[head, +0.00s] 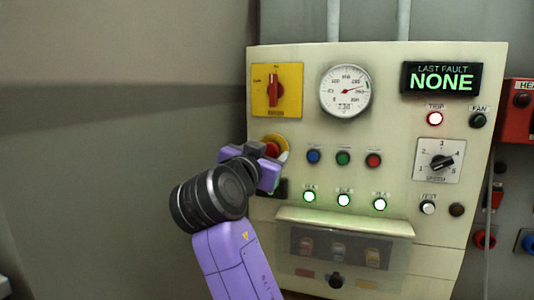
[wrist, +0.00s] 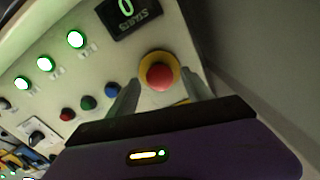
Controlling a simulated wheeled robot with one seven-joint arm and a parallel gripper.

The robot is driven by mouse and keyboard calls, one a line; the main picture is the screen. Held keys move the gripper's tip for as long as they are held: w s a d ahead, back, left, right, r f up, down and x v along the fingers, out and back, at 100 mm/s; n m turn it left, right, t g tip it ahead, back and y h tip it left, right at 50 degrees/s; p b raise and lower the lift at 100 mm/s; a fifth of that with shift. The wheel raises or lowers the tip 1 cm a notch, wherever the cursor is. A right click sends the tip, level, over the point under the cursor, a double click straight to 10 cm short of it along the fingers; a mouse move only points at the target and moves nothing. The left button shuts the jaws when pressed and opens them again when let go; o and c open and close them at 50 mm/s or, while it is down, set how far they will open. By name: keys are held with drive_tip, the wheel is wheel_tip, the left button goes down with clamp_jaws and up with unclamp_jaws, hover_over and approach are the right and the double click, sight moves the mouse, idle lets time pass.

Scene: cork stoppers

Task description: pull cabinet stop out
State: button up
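The cabinet stop is a red mushroom button (head: 272,148) on a yellow ring, on the left side of the cream cabinet panel. My gripper (head: 267,160) is right in front of it and covers its lower part in the head view. In the wrist view the red button (wrist: 160,76) shows between the two grey fingers of my gripper (wrist: 161,86), one finger to each side. The fingers are spread and gaps show between them and the button. I cannot tell how deep the fingertips reach beside it.
A yellow rotary switch (head: 277,90) sits just above the stop. Blue, green and red buttons (head: 343,158) and several lit green lamps (head: 344,200) are to the right. A clear-covered box (head: 342,250) juts out below. A grey wall (head: 110,150) is at left.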

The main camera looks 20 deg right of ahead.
clamp_jaws()
drive_tip(key=shift+s+a+f+b, duration=0.1)
drive_tip(key=shift+s+a+b, duration=0.35)
drive_tip(key=shift+s+b, duration=0.1)
drive_tip(key=shift+o, duration=0.5)
unclamp_jaws()
drive_tip(key=shift+s, duration=0.1)
drive_tip(key=b+v, duration=0.1)
drive_tip(key=v, duration=0.6)
drive_tip(key=shift+s+a, duration=0.25)
